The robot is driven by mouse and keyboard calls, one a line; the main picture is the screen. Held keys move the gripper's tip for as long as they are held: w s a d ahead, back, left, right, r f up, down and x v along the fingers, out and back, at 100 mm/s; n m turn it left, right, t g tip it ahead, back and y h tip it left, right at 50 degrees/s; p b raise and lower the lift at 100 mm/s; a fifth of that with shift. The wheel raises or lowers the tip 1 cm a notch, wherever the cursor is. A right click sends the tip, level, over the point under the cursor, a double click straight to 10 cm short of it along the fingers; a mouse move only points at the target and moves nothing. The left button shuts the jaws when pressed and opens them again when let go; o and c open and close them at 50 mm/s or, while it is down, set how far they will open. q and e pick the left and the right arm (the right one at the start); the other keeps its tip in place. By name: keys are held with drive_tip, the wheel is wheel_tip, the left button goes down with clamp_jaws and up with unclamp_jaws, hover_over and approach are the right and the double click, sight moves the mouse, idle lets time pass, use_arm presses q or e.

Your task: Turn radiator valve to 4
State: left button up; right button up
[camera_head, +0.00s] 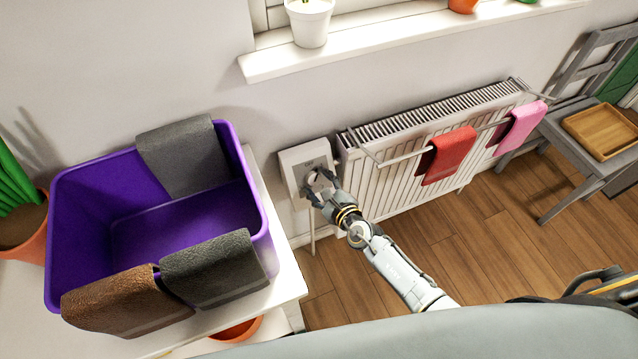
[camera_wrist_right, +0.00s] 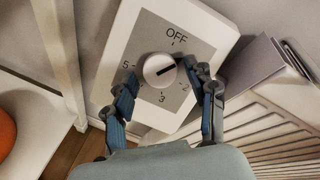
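The radiator valve is a white box (camera_head: 293,158) on the wall at the radiator's left end. In the right wrist view its grey dial plate (camera_wrist_right: 150,35) reads OFF, 2, 3 and 5; the 4 is hidden behind a finger. The round white knob (camera_wrist_right: 159,70) has a dark pointer line aimed right and slightly up, between OFF and 2. My right gripper (camera_head: 319,184) is at the valve. In the wrist view its two fingers (camera_wrist_right: 165,84) stand apart on either side of the knob, with small gaps visible. My left gripper is not in view.
The white radiator (camera_head: 400,190) carries a rail with a red cloth (camera_head: 448,155) and a pink cloth (camera_head: 520,128). A purple bin (camera_head: 250,200) with towels stands on a white surface at left. A windowsill (camera_head: 400,35) juts out above. A grey chair (camera_head: 570,135) stands at right.

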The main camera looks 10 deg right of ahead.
drive_tip(key=c, duration=0.9)
drive_tip(key=shift+o, duration=0.2)
